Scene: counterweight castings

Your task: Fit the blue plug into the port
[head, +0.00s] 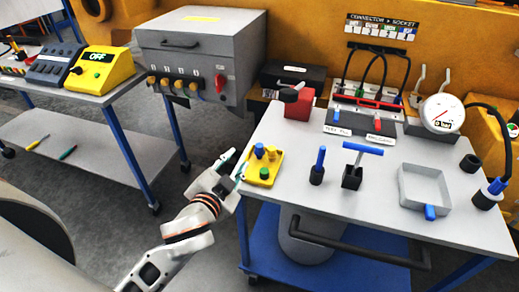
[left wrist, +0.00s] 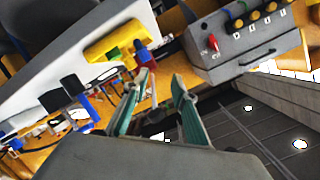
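Several blue parts are in the head view, and I cannot tell which is the task's plug. A blue-collared plug (head: 495,186) on a black cable stands at the right edge of the table. A yellow block (head: 262,176) carries a blue piece (head: 259,150) and a green one. The block also shows in the left wrist view (left wrist: 113,42). I cannot tell which opening is the port. My left gripper (head: 238,165) is just left of the yellow block. Its teal fingers (left wrist: 157,105) are apart with nothing seen held between them. My right gripper is not in view.
On the table (head: 385,212) stand a blue-handled T tool (head: 361,150), a blue peg (head: 320,160), a grey tray (head: 403,195) and a gauge (head: 442,114). A connector rack (head: 362,118) is behind. A grey cabinet (head: 200,60) stands left.

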